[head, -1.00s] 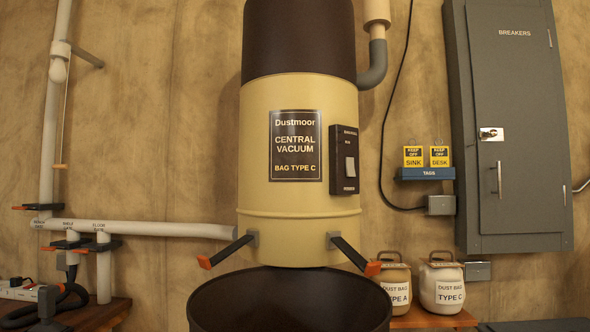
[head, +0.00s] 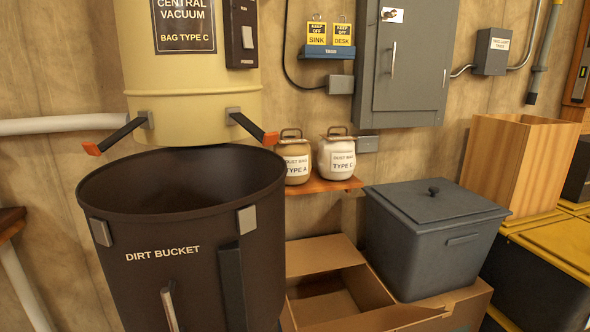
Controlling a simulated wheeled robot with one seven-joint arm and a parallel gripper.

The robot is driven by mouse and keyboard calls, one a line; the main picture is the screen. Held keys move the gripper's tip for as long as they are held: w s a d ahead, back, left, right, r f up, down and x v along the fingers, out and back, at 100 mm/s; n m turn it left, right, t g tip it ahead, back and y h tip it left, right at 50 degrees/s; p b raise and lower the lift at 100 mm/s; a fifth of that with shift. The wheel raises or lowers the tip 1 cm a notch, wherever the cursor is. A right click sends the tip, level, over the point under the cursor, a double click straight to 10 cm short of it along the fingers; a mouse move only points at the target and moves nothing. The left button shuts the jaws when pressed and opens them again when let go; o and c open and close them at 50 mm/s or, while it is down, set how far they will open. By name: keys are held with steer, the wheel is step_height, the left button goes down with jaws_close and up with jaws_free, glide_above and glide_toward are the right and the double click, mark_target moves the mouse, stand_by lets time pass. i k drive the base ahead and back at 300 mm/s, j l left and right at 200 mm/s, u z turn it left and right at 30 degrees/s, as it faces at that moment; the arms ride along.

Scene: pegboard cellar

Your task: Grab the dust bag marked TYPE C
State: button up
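The dust bag marked TYPE C (head: 337,157) is a white rounded bag with a brown top and handle. It stands upright on a small wooden shelf (head: 322,187) on the wall, right of the vacuum. The tan dust bag marked TYPE A (head: 295,158) stands close beside it on the left. My gripper is not in view.
A large open dirt bucket (head: 185,240) stands at the left under the vacuum canister (head: 190,90). An open cardboard box (head: 335,290) and a lidded grey bin (head: 435,240) sit below the shelf. A breaker cabinet (head: 405,65) hangs above. The space before the bags looks clear.

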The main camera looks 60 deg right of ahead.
mark_target(337, 159)
steer(key=z, duration=1.3)
steer(key=i+l+u, duration=0.65)
steer(key=l, duration=0.2)
steer(key=l+u, duration=0.2)
steer(key=l, duration=0.15)
steer(key=i+l+u, duration=0.25)
steer(key=k+l, duration=0.05)
steer(key=l, duration=0.05)
